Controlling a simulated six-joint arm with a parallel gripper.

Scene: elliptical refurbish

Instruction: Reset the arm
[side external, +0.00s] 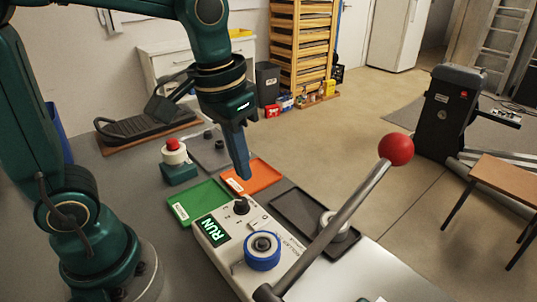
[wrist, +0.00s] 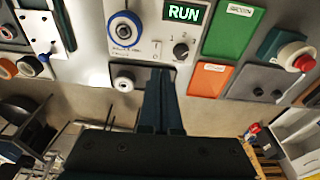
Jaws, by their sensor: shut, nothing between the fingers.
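My gripper (side external: 243,174) is shut and empty, pointing down above the table near the orange tray. The teal arm stands at the left in the side external view. The white control box (side external: 225,262) has a lit display (side external: 214,229) reading RUN, a black knob (side external: 241,206) and a blue-ringed dial (side external: 262,251). The display also shows in the wrist view (wrist: 185,13).
Beside the box lie a green tray (side external: 199,202), an orange tray (side external: 262,174) and a dark tray (side external: 297,214) holding a round metal part. A red-ball lever (side external: 396,149) rises at the right. A red button (side external: 172,144) stands behind the green tray.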

